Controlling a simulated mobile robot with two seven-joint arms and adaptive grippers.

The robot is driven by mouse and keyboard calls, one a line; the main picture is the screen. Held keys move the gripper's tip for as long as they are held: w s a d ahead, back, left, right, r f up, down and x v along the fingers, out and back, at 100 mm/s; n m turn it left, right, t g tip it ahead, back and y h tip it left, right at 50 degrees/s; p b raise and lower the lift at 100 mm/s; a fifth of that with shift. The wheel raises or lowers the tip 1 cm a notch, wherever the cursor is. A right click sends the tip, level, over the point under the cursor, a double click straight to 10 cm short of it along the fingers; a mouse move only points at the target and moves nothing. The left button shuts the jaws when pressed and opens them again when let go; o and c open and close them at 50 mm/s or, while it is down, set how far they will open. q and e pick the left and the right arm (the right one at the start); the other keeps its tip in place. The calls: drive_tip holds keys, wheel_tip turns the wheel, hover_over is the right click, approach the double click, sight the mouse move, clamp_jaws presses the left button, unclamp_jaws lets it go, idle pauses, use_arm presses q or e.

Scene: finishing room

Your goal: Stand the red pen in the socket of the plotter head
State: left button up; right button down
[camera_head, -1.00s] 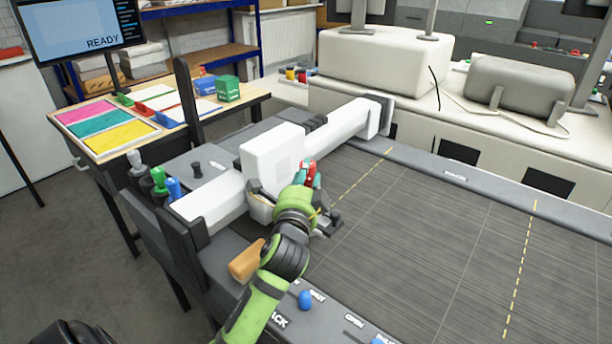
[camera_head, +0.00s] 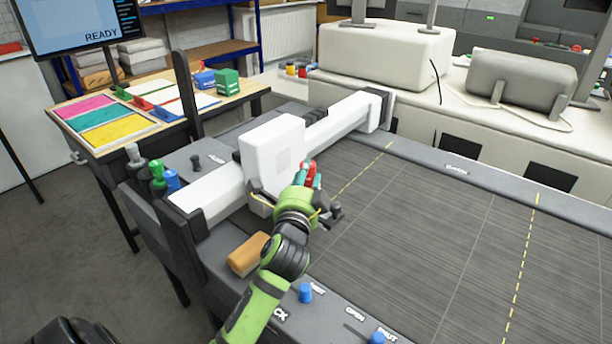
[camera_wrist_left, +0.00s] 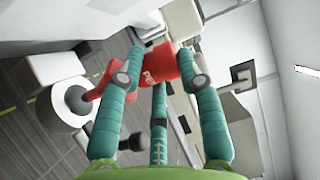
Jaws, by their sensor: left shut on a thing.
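The red pen (camera_head: 310,175) is held in my left gripper (camera_head: 307,180), beside the front of the white plotter head (camera_head: 270,152). In the left wrist view the fingers (camera_wrist_left: 162,78) are closed around the pen's thick lettered red body (camera_wrist_left: 155,67). Its narrower red end points left, to a pale round part with a dark centre (camera_wrist_left: 68,103), which may be the socket. I cannot tell whether the pen touches it or is in it. The gripper hides much of that area in the head view. My right gripper is not in view.
The white gantry beam (camera_head: 335,122) crosses the plotter bed (camera_head: 430,235). Grey, green and blue pens (camera_head: 158,172) stand at the left end. An orange block (camera_head: 248,254) and blue knobs (camera_head: 305,292) are on the near edge. The bed to the right is clear.

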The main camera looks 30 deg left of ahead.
use_arm(q)
drive_tip(key=shift+f, duration=0.3)
drive_tip(key=shift+f, duration=0.1)
drive_tip(key=shift+f+b, duration=0.55)
drive_tip(key=shift+f, duration=0.05)
drive_tip(key=shift+f, duration=0.15)
drive_tip(key=shift+f+b, duration=1.35)
drive_tip(key=shift+f, duration=0.45)
drive_tip(key=o, duration=1.2)
